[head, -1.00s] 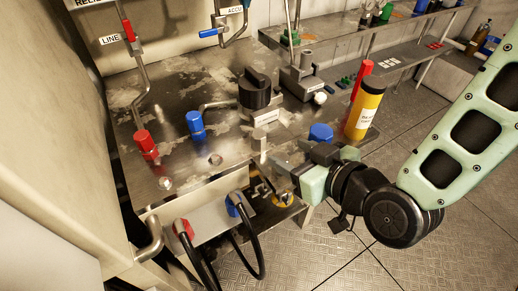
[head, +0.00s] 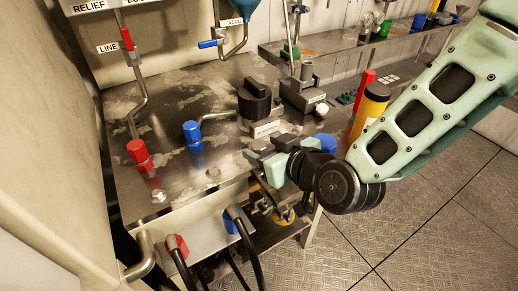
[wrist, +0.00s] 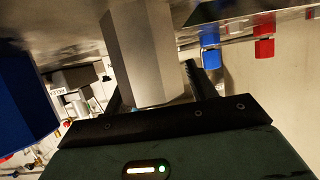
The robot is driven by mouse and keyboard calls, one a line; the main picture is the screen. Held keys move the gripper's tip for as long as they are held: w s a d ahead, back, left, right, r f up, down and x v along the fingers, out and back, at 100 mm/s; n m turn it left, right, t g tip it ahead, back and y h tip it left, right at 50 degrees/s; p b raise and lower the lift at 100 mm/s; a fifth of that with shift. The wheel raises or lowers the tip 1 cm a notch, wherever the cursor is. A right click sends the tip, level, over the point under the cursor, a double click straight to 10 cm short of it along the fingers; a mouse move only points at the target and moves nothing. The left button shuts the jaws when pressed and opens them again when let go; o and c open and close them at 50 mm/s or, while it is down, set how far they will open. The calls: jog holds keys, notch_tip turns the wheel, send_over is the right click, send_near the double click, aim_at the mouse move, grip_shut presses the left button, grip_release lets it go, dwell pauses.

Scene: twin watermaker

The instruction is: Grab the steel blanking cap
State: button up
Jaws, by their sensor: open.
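The steel blanking cap (wrist: 140,52) is a plain grey hexagonal piece, large in the wrist view. It stands between the two fingers of my gripper (wrist: 157,88), which are open with one finger on each side. I cannot tell whether either finger touches it. In the head view my gripper (head: 256,154) is low over the front right part of the steel bench top (head: 187,98), and it largely hides the cap there.
A blue cap (head: 325,143) and a yellow bottle (head: 369,108) stand close to my wrist at the right. A black knob (head: 254,100) is behind the gripper. Red (head: 138,152) and blue (head: 193,132) fittings stand to the left. Hoses (head: 246,250) hang below the front edge.

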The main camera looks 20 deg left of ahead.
jog(key=shift+w+a, duration=0.15)
jog(key=c, duration=1.1)
